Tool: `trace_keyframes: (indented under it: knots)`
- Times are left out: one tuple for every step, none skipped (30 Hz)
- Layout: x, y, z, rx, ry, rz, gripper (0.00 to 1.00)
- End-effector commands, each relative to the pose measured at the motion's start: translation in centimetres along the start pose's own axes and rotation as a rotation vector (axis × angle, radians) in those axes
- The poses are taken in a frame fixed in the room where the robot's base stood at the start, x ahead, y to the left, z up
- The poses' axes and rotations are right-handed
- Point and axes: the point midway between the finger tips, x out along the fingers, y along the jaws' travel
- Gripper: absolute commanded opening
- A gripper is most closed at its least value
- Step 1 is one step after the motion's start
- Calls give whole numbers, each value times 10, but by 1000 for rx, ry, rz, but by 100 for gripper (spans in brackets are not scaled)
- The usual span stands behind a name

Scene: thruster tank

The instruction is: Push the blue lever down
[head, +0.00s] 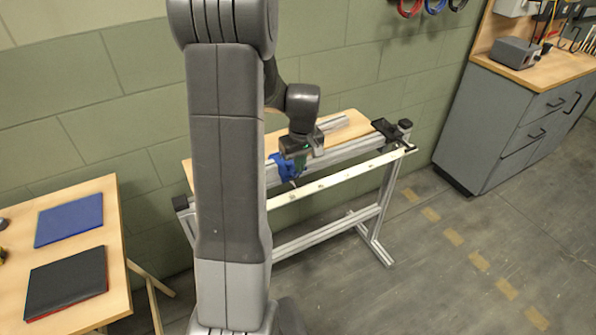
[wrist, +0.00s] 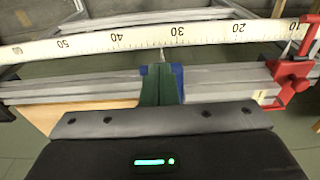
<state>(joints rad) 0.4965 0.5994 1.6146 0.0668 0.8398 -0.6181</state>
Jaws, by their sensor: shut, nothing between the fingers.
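The blue lever (head: 284,168) sits on the metal rail of the frame stand, beside my arm in the head view. In the wrist view only slim parts of the blue lever (wrist: 179,80) show at the sides of my fingers, and the rest is hidden behind them. My gripper (head: 300,162) is above the rail at the lever, pointing down. Its green fingers (wrist: 160,72) are shut together with nothing between them. They look very close to the lever or against it; I cannot tell whether they touch.
A white measuring scale (wrist: 150,39) runs along the rail's front. A red clamp-like part (wrist: 288,82) is on the rail at right in the wrist view. A wooden board (head: 350,122) lies behind. A table with a blue folder (head: 68,221) stands left; a grey cabinet (head: 500,125) stands right.

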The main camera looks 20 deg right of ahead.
Motion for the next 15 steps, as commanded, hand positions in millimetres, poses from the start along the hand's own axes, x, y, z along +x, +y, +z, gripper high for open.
trace_keyframes:
  knots:
    - [22, -3, 2, 2, -4, -9, 0]
    - [26, -4, 2, 2, -4, -10, 0]
    - [32, -4, 2, 2, -3, -11, 0]
    - [36, -4, 2, 2, -2, -10, 0]
    - [38, -4, 2, 2, -1, -10, 0]
    - [41, -5, 2, 2, 1, -11, 0]
    - [43, -5, 1, 1, 1, -10, 0]
    - [43, -4, 2, 1, 1, -10, 0]
    - [41, -4, 2, 1, 1, -9, 0]
    - [40, -4, 2, 1, 1, -9, 0]
    - [39, -4, 2, 1, 1, -9, 0]
    - [38, -4, 2, 1, 0, -8, 0]
    - [38, -4, 2, 1, 0, -8, 0]
    - [37, -3, 2, 1, 0, -8, 0]
    - [36, -3, 4, 2, 0, -7, 0]
